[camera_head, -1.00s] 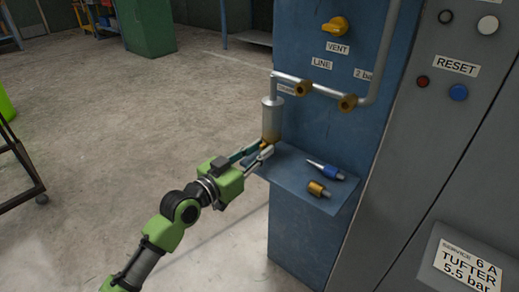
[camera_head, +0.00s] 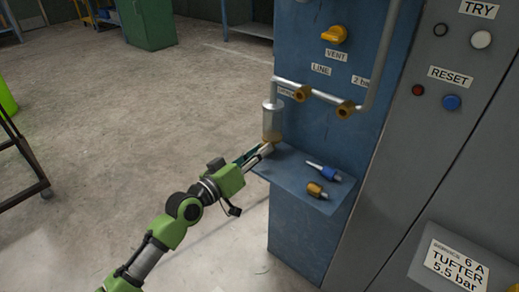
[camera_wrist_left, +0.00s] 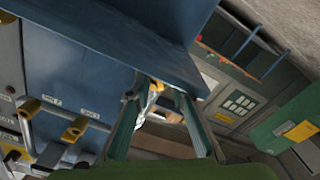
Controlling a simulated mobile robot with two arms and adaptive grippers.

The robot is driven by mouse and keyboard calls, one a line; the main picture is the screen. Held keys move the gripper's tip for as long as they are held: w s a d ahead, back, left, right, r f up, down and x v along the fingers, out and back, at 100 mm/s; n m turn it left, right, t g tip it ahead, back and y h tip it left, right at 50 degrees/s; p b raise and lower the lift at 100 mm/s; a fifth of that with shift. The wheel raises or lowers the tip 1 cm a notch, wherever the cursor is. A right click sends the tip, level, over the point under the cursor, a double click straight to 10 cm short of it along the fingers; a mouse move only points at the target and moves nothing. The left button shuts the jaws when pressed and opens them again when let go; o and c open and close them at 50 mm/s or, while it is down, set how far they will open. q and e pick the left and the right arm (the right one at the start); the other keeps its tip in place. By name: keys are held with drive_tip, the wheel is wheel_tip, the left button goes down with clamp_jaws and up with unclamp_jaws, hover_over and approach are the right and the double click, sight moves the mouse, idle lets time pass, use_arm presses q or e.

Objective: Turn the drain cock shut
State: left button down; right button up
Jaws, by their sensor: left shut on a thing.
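The drain cock (camera_head: 268,143) is a small brass-coloured piece at the bottom of the grey cylindrical bowl (camera_head: 272,118) on the blue panel. My left gripper (camera_head: 265,150) reaches it from the lower left and is shut on it, its fingers rolled so one lies above the other. In the left wrist view the cock (camera_wrist_left: 157,86) shows as a yellow and metallic bit between the two green fingers (camera_wrist_left: 155,100). The fingers hide much of it, so I cannot tell its exact angle. My right gripper is not in view.
A blue shelf (camera_head: 285,176) sticks out just right of my gripper, with a blue-handled tool (camera_head: 324,171) and a brass fitting (camera_head: 317,190) on it. Pipes with brass elbows (camera_head: 301,93) run above. The floor at left (camera_head: 120,120) is clear.

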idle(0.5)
use_arm(q)
drive_tip(key=c, duration=2.2)
unclamp_jaws()
drive_tip(key=shift+o, duration=0.2)
